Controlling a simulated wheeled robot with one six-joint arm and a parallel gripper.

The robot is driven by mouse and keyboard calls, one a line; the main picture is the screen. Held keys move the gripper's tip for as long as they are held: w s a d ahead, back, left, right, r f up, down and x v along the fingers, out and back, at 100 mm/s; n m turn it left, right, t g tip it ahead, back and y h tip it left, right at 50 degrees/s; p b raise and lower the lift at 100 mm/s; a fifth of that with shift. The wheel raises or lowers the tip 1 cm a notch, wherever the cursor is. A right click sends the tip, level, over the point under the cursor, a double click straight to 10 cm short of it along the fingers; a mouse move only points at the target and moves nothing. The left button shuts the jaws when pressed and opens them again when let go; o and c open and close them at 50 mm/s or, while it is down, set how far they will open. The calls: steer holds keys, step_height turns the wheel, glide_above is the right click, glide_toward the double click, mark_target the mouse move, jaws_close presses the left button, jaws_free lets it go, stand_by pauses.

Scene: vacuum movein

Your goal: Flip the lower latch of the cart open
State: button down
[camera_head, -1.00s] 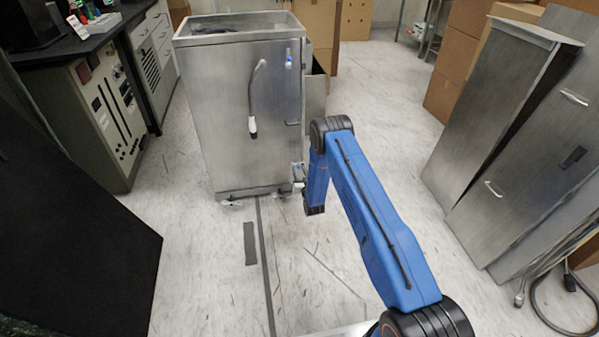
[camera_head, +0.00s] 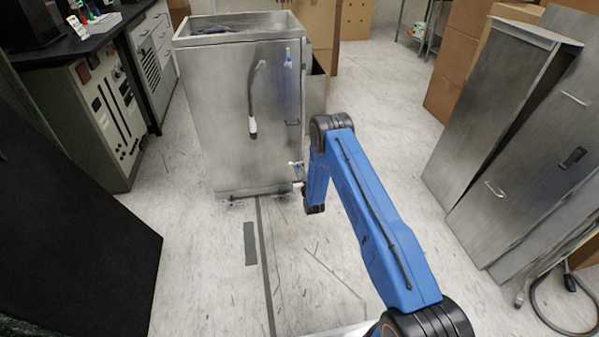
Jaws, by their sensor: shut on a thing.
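The cart (camera_head: 225,110) is a tall grey metal box, upright on the floor ahead of my arm. Its upper latch (camera_head: 288,60) is a small blue and white piece near the top right of the front face. The lower latch (camera_head: 296,166) is a similar small piece low at the right edge. My gripper (camera_head: 299,185) is at the cart's lower right corner, at the lower latch, shut on it. My blue arm's wrist hides most of the gripper, and the contact and the latch's exact angle are too small to see.
The floor before the cart is mostly clear.

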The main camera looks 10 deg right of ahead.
steer(key=a+r+n, duration=0.1)
steer(key=n, duration=0.4)
steer(key=a+r+n, duration=0.1)
steer(key=n, duration=0.4)
steer(key=a+r+n+h, duration=0.1)
steer(key=n, duration=0.4)
steer(key=shift+a+g, duration=0.3)
steer(key=shift+n, duration=0.3)
steer(key=c, duration=1.7)
jaws_free()
steer(key=shift+s, duration=0.15)
steer(key=s, duration=0.5)
steer(key=s+r, duration=0.1)
steer(key=s, duration=1.1)
steer(key=shift+r, duration=0.15)
